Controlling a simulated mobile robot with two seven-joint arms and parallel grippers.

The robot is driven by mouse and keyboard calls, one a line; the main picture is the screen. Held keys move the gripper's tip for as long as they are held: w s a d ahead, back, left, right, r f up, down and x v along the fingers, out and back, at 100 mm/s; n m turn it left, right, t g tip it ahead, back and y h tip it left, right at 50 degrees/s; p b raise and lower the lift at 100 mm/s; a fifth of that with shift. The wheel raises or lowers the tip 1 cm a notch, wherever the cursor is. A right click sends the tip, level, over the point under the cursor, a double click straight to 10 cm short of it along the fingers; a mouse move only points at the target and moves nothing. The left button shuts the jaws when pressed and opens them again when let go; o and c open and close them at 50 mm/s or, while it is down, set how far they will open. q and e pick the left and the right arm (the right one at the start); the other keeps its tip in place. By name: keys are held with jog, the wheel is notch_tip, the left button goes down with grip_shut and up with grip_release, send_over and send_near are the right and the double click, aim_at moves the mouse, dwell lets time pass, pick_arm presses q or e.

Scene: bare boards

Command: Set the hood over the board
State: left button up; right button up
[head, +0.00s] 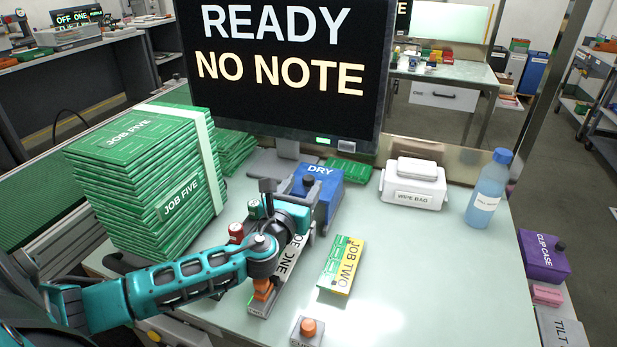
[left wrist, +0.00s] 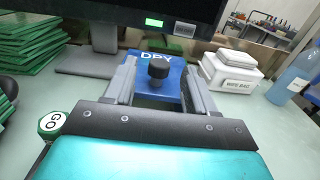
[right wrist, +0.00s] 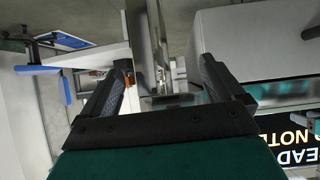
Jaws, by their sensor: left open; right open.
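A blue box-shaped hood marked DRY (head: 325,190), with a black knob (head: 308,181) on top, stands near the monitor's foot. The JOB ONE board (head: 290,268) lies in front of it, partly hidden by my left arm. My left gripper (head: 280,192) is open just in front of the hood. In the left wrist view the knob (left wrist: 158,72) appears between its spread fingers (left wrist: 157,62), with no contact visible. My right gripper (right wrist: 165,72) is open and empty, away from the bench top; it is not seen in the head view.
The JOB TWO board (head: 342,265) lies right of JOB ONE. A tall JOB FIVE stack (head: 145,180) stands left. The monitor (head: 290,75) reads READY, NO NOTE. A WIPE BAG box (head: 412,187) and blue bottle (head: 488,190) stand right. An orange-topped button (head: 308,328) sits in front.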

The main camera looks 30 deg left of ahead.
aim_at(306, 181)
pick_arm(q)
jog(key=shift+x, duration=2.2)
grip_shut()
